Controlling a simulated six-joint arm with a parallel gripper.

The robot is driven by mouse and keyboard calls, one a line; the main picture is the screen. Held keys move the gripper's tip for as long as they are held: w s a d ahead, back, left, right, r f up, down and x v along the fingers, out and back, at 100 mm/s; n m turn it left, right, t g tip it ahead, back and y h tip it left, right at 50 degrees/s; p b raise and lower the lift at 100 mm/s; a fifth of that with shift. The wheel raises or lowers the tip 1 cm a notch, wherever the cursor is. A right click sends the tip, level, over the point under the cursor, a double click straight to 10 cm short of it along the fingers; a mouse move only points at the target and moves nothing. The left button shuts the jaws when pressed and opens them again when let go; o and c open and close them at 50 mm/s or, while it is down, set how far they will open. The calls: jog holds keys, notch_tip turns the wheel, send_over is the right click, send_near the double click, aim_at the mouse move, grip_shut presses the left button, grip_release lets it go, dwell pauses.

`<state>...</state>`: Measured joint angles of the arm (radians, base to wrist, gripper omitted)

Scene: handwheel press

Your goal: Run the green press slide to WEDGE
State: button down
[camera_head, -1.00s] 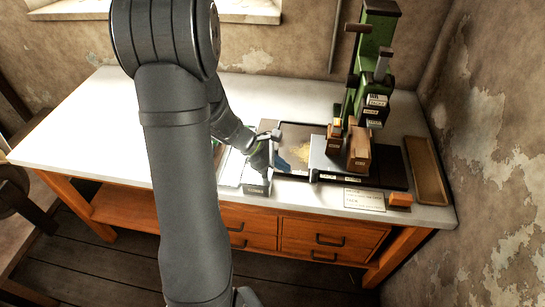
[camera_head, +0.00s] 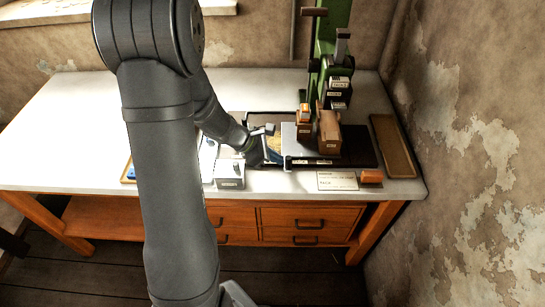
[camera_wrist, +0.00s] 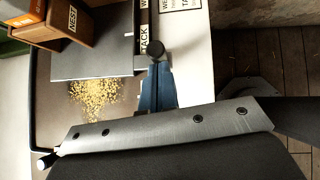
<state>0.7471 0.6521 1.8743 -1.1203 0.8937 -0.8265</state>
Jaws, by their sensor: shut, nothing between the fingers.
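The green press (camera_head: 328,42) stands at the back right of the bench in the head view. Its dark slide plate (camera_head: 305,143) lies at the base, with brown blocks on it. One block (camera_wrist: 57,22) reads NEST in the wrist view. A label strip on the plate's front edge reads TACK (camera_wrist: 143,35); I cannot read WEDGE clearly there. My gripper (camera_head: 277,157) is shut and empty at the plate's left front corner.
Yellow shavings (camera_wrist: 95,95) lie on the dark bed left of the plate. A grey labelled block (camera_head: 229,174) stands at the front left. A wooden tray (camera_head: 393,147) is at the right, near the wall.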

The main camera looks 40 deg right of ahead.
aim_at(288, 169)
jog(key=s+d, duration=0.5)
jog(key=shift+s+d, duration=0.35)
jog(key=shift+s, duration=0.05)
jog(key=shift+r, duration=0.1)
jog(key=shift+w+a, duration=0.35)
jog(key=shift+a, duration=0.05)
jog(key=w+a, duration=0.2)
jog(key=shift+a, duration=0.3)
jog(key=v, duration=1)
jog(key=shift+a, duration=0.15)
jog(key=shift+w, duration=0.1)
